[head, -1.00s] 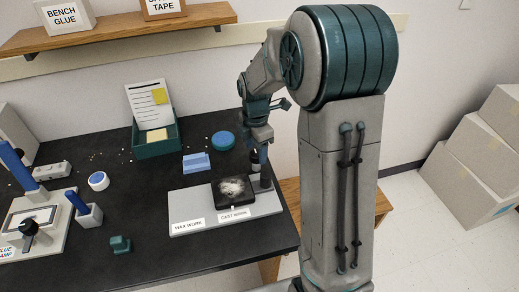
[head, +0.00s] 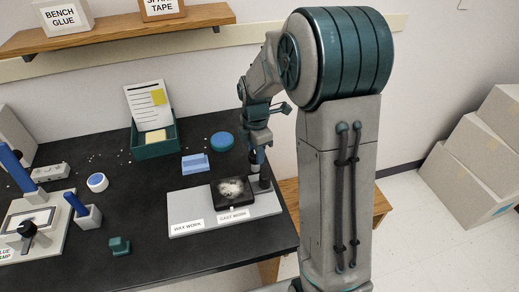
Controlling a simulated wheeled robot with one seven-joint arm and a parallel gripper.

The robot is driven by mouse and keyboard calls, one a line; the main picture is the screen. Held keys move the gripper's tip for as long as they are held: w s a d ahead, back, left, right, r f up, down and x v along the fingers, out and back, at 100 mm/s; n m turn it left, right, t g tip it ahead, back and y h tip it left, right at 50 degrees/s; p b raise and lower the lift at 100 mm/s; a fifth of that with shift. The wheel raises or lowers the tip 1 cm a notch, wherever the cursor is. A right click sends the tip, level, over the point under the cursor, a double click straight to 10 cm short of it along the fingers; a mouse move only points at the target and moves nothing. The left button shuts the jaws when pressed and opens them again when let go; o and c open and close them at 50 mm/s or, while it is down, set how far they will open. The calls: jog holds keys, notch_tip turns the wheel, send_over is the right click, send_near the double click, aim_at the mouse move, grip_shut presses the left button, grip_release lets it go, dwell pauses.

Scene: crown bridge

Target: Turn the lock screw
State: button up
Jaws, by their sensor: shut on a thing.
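My gripper (head: 256,150) points down over the back right of a pale board (head: 193,210) marked WAX WORK and CAST WORK. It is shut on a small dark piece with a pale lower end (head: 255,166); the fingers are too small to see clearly. A short black post (head: 265,183) stands on the board just below and to the right. A black square block (head: 221,201) with pale material on top lies left of the post. A black knob (head: 27,229) sits on the fixture at the far left. I cannot tell which part is the lock screw.
A blue block (head: 195,163), a blue round tub (head: 222,141), a green box (head: 154,144) and a small green piece (head: 119,245) are on the dark bench (head: 150,210). A wooden shelf (head: 110,32) hangs behind. Cartons stand at right.

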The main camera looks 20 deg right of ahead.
jog(key=m, duration=0.5)
jog(key=shift+a+m, duration=0.25)
jog(key=shift+m, duration=0.05)
jog(key=m, duration=0.5)
jog(key=shift+a, duration=0.1)
jog(key=m, duration=0.5)
jog(key=shift+r+m+b, duration=0.1)
jog(key=shift+m+b, duration=0.2)
jog(key=shift+m, duration=0.1)
jog(key=shift+w+r+m, duration=0.1)
jog(key=shift+m, duration=2.1)
jog(key=o, duration=1)
jog(key=shift+d, duration=0.2)
